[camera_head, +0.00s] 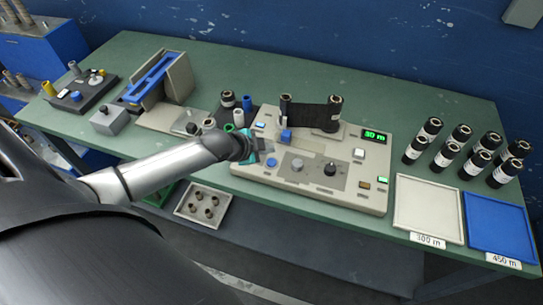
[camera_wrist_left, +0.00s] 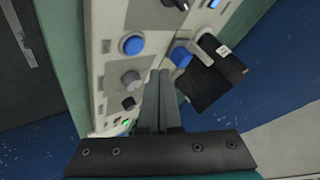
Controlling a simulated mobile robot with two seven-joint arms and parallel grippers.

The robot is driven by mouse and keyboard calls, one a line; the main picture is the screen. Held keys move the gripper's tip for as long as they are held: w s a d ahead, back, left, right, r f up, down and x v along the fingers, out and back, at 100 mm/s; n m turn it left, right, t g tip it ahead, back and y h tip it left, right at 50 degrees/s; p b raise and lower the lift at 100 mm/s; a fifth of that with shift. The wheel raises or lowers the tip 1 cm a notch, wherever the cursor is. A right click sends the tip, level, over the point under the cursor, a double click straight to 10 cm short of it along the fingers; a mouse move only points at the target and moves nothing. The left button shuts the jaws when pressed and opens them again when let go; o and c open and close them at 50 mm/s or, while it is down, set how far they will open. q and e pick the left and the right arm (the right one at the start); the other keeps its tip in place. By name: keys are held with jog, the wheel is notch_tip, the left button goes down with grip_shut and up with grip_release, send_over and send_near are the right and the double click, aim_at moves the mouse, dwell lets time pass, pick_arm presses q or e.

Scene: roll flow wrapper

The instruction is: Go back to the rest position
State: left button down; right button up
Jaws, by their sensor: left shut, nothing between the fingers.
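My left gripper (camera_head: 265,153) reaches in from the left and hovers over the left front part of the beige winding machine (camera_head: 380,199). In the left wrist view its two fingers (camera_wrist_left: 160,75) are together with nothing between them. The wrist view shows the machine's panel beside the fingers, with a blue button (camera_wrist_left: 132,45) and a grey knob (camera_wrist_left: 131,79). I cannot tell the exact gap between fingertips and panel. A dark film web (camera_head: 308,113) runs between two rolls on the machine. My right gripper is not in view.
The machine's green display (camera_head: 374,136) reads 30 m. Several black rolls (camera_head: 462,134) stand at the right of the green table (camera_head: 419,97), behind a white tray (camera_head: 427,208) and a blue tray (camera_head: 499,228). A blue-topped fixture (camera_head: 153,77) stands at the left. A tray of cores (camera_head: 203,205) sits below the table's front edge.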

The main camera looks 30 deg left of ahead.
pick_arm(q)
notch_tip(320, 180, up, 2)
jog(key=shift+r+p, duration=0.1)
jog(key=shift+p, duration=0.7)
